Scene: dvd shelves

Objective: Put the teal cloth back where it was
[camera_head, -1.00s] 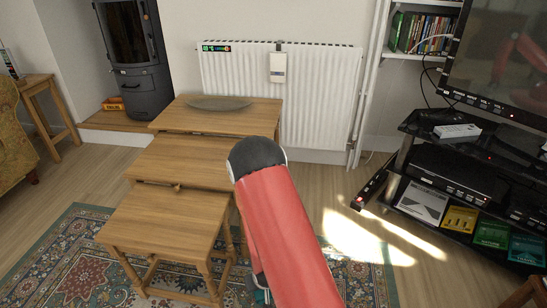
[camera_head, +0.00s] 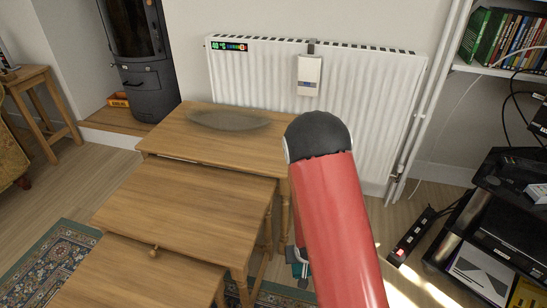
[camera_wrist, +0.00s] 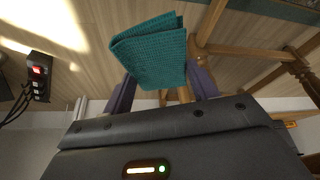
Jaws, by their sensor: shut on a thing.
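The folded teal cloth (camera_wrist: 150,48) is held between the two purple-grey fingers of my gripper (camera_wrist: 160,84) in the wrist view. My gripper is shut on it, and the cloth sticks out past the fingertips, off the floor. In the head view my red arm hides most of my gripper. A small patch of teal (camera_head: 300,269) shows low beside the arm, right of the nested tables.
Wooden nested tables (camera_head: 190,205) stand left of my arm, with a shallow dish (camera_head: 228,119) on the tallest. A radiator (camera_head: 370,110) is behind. A power strip (camera_head: 412,236) lies on the floor by the black TV stand (camera_head: 500,235) at right.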

